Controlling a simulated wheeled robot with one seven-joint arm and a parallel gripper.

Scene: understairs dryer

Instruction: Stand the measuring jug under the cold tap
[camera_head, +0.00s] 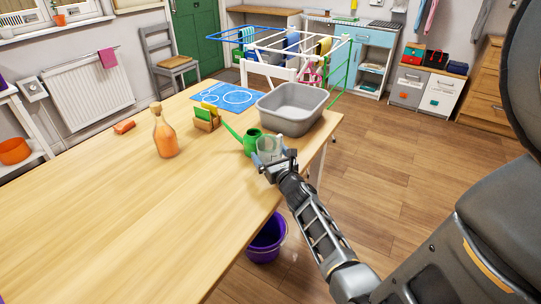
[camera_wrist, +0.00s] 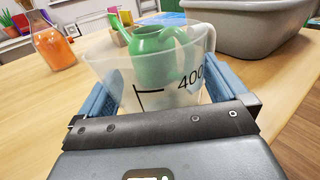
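The measuring jug (camera_head: 268,149) is clear plastic and upright at the table's right edge. In the wrist view the jug (camera_wrist: 135,95) fills the middle, with a black 400 mark and its handle at the right. My gripper (camera_head: 276,164) is at the jug's near side. In the wrist view its blue fingers (camera_wrist: 165,98) stand on both sides of the jug. I cannot tell whether they press on it or whether its base touches the table. No cold tap can be made out clearly; a counter with a pale worktop (camera_head: 352,25) stands far back.
A green watering can (camera_head: 251,142) stands just behind the jug, and a grey basin (camera_head: 291,108) beyond it. An orange bottle (camera_head: 164,135) stands left on the table (camera_head: 120,210). A purple bucket (camera_head: 266,243) is on the floor. A drying rack (camera_head: 345,70) stands behind; floor at right is clear.

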